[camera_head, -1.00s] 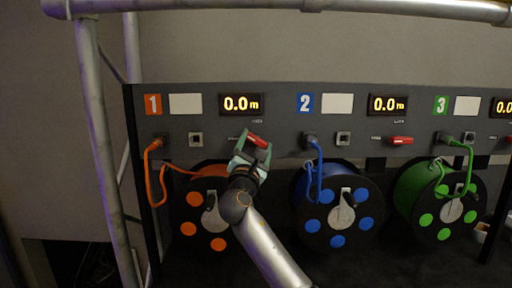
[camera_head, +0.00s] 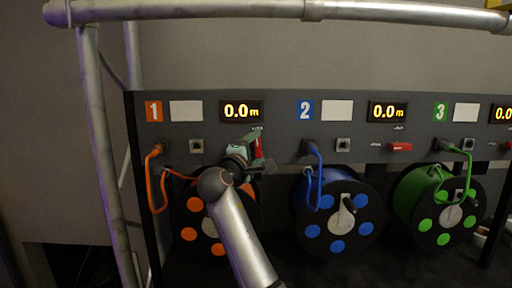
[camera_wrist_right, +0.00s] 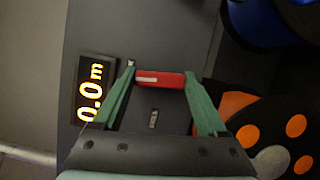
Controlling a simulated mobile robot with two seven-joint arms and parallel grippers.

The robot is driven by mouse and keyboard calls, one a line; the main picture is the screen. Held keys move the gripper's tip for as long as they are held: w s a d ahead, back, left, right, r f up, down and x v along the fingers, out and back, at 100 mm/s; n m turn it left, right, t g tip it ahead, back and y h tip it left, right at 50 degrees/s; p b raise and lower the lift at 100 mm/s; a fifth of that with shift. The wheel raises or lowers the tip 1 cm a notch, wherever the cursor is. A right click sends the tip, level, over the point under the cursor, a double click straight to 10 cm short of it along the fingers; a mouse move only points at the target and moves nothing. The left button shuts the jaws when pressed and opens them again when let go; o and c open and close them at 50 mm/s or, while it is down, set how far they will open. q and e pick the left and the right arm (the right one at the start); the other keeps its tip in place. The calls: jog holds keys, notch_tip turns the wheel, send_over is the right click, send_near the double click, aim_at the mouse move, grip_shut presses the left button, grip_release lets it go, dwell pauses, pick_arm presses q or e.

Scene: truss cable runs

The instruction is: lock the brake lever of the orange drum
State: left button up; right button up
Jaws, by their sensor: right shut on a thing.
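The orange drum (camera_head: 190,218), a black disc with orange spots, sits below panel section 1, partly hidden by my right arm. Its red brake lever (camera_head: 258,147) is on the panel under the 0.0 m display, close to upright below the lock label. My right gripper (camera_head: 261,151) is shut on the lever. In the right wrist view the red lever (camera_wrist_right: 160,79) spans between the green fingertips, and the orange drum (camera_wrist_right: 240,131) shows at the right. My left gripper is not in view.
The blue drum (camera_head: 338,219) and green drum (camera_head: 440,220) stand to the right. A truss pipe (camera_head: 104,160) rises at the left and another crosses the top.

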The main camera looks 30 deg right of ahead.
jog(key=shift+m, duration=0.6)
jog(key=shift+g+y, duration=0.3)
jog(key=o, duration=1.3)
jog(key=b+v, duration=0.2)
jog(key=v, duration=1)
jog(key=shift+s+a, duration=0.2)
jog(key=shift+s, duration=0.05)
